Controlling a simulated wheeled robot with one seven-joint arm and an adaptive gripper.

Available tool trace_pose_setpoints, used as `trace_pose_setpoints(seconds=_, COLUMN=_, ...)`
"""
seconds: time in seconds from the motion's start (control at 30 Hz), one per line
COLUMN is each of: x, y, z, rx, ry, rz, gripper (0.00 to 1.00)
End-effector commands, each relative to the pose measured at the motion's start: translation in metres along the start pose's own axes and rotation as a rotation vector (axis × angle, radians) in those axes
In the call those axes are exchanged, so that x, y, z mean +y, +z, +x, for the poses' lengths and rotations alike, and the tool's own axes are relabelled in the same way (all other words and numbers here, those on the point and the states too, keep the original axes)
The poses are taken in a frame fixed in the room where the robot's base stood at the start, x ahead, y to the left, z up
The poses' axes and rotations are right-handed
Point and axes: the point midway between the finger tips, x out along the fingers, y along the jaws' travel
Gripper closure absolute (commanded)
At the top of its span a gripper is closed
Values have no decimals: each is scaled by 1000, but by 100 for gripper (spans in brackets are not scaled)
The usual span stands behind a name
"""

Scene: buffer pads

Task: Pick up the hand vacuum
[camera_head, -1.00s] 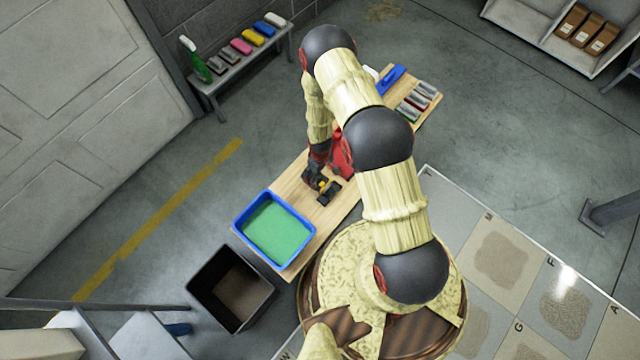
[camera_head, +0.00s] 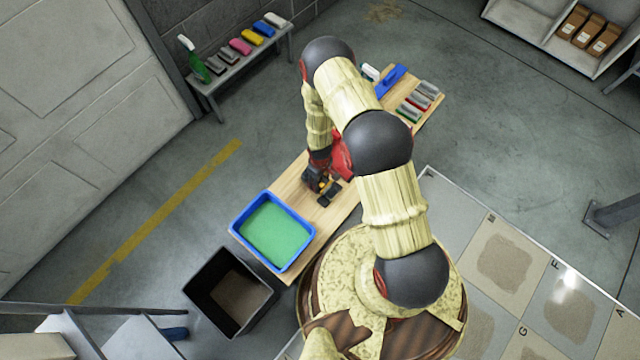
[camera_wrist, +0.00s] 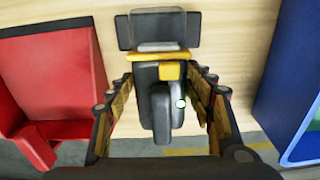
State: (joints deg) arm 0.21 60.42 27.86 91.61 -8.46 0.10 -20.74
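The hand vacuum is a dark grey and black body with yellow parts (camera_wrist: 170,71). It lies on the wooden bench top, between the blue tray and a red container, and it also shows in the head view (camera_head: 329,194). In the wrist view my gripper (camera_wrist: 162,80) is open, with one finger on each side of the vacuum's handle. A gap shows between the handle and each finger, so I see no grip. In the head view my gripper (camera_head: 314,180) is low over the vacuum and partly hides it.
The blue tray with a green bottom (camera_head: 268,232) stands close on one side of the vacuum. The red container (camera_wrist: 50,85) is close on the other side. A black bin (camera_head: 228,291) stands beside the bench. Several sponges or brushes (camera_head: 412,108) lie at the bench's far end.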

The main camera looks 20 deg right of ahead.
Motion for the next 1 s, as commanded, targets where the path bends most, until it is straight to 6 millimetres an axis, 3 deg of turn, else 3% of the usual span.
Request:
trace_pose_setpoints(seconds=0.8, x=0, y=0, z=0, rx=0, ry=0, rz=0, gripper=96)
trace_pose_setpoints(seconds=1.0, x=0, y=-1, z=0, rx=1, ry=1, rz=0, gripper=97)
